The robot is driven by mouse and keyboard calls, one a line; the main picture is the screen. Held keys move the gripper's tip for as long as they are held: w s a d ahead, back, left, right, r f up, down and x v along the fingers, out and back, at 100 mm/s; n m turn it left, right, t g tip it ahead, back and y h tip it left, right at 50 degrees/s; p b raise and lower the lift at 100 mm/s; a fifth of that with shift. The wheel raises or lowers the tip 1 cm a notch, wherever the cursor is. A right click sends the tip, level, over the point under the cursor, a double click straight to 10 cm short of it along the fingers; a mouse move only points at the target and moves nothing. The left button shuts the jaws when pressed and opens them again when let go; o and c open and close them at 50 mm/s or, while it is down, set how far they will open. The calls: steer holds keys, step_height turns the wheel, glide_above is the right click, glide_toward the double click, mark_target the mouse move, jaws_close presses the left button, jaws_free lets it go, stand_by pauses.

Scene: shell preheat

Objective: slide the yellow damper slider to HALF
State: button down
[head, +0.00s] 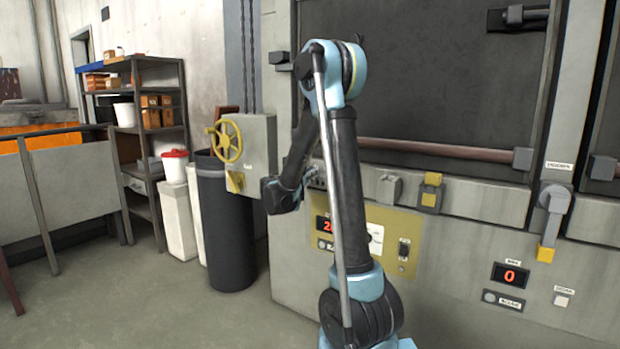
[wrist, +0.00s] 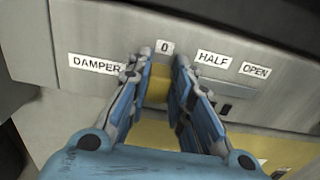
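In the wrist view the yellow damper slider (wrist: 158,88) sits under the "0" label (wrist: 165,46), left of the "HALF" label (wrist: 213,58). The "OPEN" label (wrist: 255,71) is farther right and the "DAMPER" label (wrist: 94,64) is at left. My gripper (wrist: 162,64) has its two blue fingers either side of the slider, with yellow showing between them. Whether the fingers touch it is not clear. The fingers hide part of the slider and its track. In the head view my arm mostly hides my gripper and the slider.
A yellow panel (head: 402,257) with a display and switch lies below the ledge. A yellow-and-grey block (head: 431,192) and a yellow handwheel (head: 229,142) flank my arm. A dark bin (head: 226,230) stands at left. Open floor lies front left.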

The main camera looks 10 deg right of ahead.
steer(key=s+d, duration=0.4)
steer(key=shift+d, duration=0.25)
steer(key=c, duration=1.4)
jaws_free()
steer(key=shift+c, duration=0.2)
steer(key=shift+a, duration=0.1)
steer(key=v, duration=1.2)
steer(key=shift+f, duration=0.1)
